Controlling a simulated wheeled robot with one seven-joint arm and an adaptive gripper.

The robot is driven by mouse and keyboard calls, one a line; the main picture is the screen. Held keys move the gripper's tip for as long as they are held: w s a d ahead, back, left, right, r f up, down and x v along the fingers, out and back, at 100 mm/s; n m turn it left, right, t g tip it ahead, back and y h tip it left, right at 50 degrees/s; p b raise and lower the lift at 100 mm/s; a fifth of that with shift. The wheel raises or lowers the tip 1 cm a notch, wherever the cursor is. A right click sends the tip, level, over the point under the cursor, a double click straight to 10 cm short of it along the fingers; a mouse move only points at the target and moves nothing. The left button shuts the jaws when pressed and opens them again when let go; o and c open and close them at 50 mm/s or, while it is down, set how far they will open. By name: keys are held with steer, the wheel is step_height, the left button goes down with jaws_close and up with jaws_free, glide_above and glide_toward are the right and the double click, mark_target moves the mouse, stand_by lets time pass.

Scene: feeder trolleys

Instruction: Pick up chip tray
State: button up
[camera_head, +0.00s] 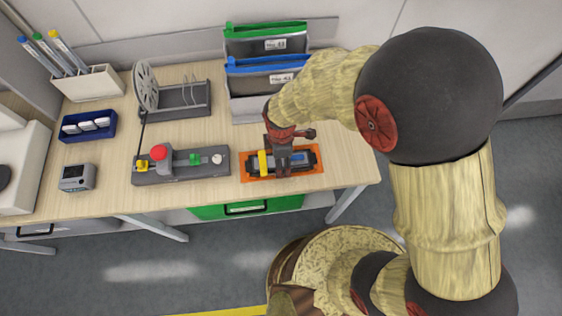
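My gripper (284,168) points down over a dark, long item (305,161) with a yellow band and a small blue part, lying on an orange mat (247,177) near the table's front edge. The gripper hides the middle of this item. I cannot tell whether the fingers touch it or how far apart they are. No label names the chip tray, and I cannot tell for sure whether this item is it. A small dark blue tray (68,136) with several white pieces in it stands at the left, far from my gripper.
A grey control box (180,176) with a red button stands left of the mat. A reel holder (183,112), a pen holder (88,84) and a small meter (77,177) stand further left. Bins with green and blue rims (262,63) stand behind my gripper.

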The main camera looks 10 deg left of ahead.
steer(key=c, duration=0.9)
steer(key=shift+r, duration=0.1)
